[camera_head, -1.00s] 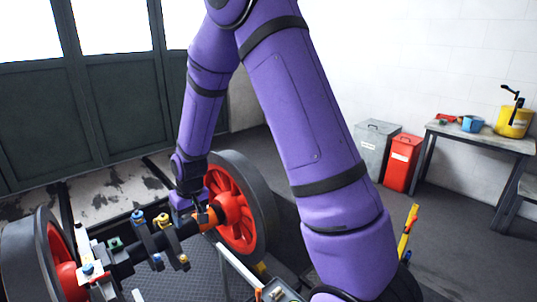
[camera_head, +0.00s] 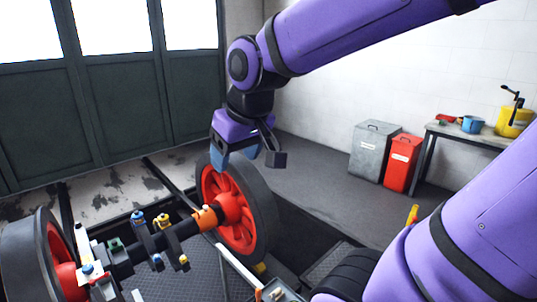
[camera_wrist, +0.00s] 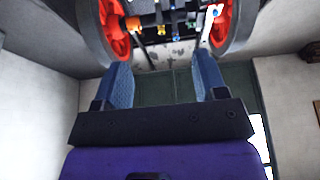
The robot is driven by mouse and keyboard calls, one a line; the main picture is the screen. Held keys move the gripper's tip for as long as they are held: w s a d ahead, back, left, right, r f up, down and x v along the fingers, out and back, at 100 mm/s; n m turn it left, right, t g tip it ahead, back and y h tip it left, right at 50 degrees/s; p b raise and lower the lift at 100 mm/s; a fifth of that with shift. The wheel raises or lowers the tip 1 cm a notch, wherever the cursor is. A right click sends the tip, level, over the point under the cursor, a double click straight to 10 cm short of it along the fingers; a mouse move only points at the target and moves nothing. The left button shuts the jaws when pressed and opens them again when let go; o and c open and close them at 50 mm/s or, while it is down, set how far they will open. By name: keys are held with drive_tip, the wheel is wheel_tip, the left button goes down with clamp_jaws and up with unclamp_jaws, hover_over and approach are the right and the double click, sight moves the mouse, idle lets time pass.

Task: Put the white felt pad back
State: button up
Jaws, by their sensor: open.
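I cannot make out a white felt pad for certain in either view. The axle (camera_head: 178,232) lies between two red-spoked wheels, the right wheel (camera_head: 232,203) and the left wheel (camera_head: 62,270). An orange collar (camera_head: 205,217) sits around the axle beside the right wheel's hub. It also shows in the wrist view (camera_wrist: 132,23). My gripper (camera_head: 248,158) is above the right wheel, apart from it. In the wrist view my gripper (camera_wrist: 163,78) has its two blue fingers wide apart with nothing between them.
Blue-topped (camera_head: 138,218) and yellow-topped (camera_head: 162,220) fittings stand at the axle. A white bar (camera_head: 84,245) stands by the left wheel. A grey bin (camera_head: 372,152) and a red bin (camera_head: 402,163) stand by the wall, near a table (camera_head: 470,132). The floor before the bins is clear.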

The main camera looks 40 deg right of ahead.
drive_tip(key=s+r, duration=0.2)
drive_tip(key=s, duration=0.6)
drive_tip(key=shift+s+d+t, duration=0.15)
drive_tip(key=shift+d+t, duration=0.15)
drive_tip(key=shift+d, duration=0.05)
drive_tip(key=shift+r, duration=0.2)
